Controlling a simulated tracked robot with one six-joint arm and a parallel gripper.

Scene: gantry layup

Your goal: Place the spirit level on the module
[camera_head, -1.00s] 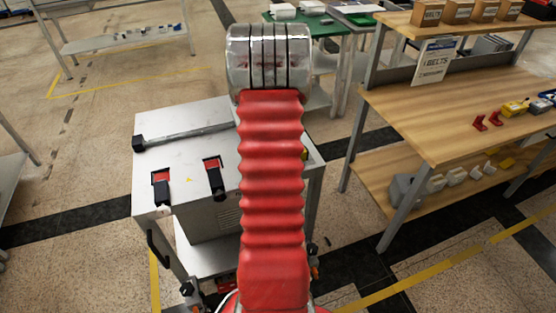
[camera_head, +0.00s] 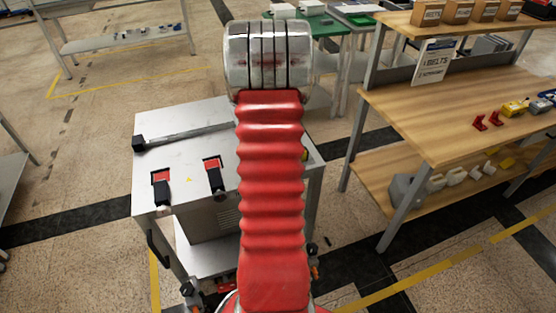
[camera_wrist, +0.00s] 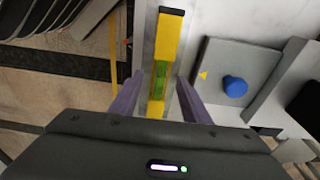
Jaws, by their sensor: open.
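The spirit level (camera_wrist: 167,40) is a yellow bar with a green vial and dark end, lying lengthwise on a pale surface in the wrist view. My gripper (camera_wrist: 160,79) is open, with one purple finger on each side of the level. A gap shows between the right finger and the level; I cannot tell whether the left finger touches it. A grey block with a blue knob (camera_wrist: 235,86) lies to the right and may be the module; I cannot tell. In the head view my red arm hides the gripper and most of the level.
A light metal cart (camera_head: 190,125) with a grey bar (camera_head: 180,137) and two black-and-red latches stands beneath my arm. A wooden bench (camera_head: 440,105) is at the right, and a green table (camera_head: 345,24) is behind. Open floor lies to the left.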

